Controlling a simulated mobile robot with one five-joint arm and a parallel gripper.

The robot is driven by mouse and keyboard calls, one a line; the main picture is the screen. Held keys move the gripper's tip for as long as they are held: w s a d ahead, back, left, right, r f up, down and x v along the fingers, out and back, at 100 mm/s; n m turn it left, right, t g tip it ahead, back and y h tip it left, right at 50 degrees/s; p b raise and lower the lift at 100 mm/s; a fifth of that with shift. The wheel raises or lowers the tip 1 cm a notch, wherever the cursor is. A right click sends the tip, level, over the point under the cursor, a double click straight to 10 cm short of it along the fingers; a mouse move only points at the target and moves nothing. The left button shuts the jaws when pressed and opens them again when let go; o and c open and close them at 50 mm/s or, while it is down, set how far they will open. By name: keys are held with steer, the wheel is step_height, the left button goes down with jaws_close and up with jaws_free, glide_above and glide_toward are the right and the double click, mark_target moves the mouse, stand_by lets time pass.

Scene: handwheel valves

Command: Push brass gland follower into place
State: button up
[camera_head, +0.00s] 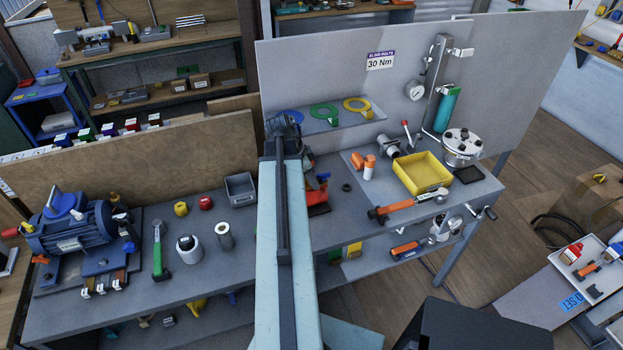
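I cannot pick out the brass gland follower for certain. My gripper (283,122) is at the far end of my pale blue arm, over the back of the bench by the upright panel. It looks small and dark, and its fingers cannot be made out. A red-and-dark device (318,196) stands on the bench just right of my arm and is partly hidden by it. A small dark ring (346,187) lies to the right of that device. A small yellow part (180,209) and a red part (205,202) sit on the left half of the bench.
A blue motor unit (78,240) stands at the left, with a green-handled hammer (158,250) beside it. A yellow bin (421,172), an orange-handled tool (400,208) and a round flanged metal body (462,146) crowd the right. The shelf (335,122) with coloured rings is near my gripper.

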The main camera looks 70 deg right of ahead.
steer(key=shift+o, duration=0.5)
steer(key=shift+r, duration=0.15)
step_height(320, 180, up, 8)
steer(key=p, duration=0.8)
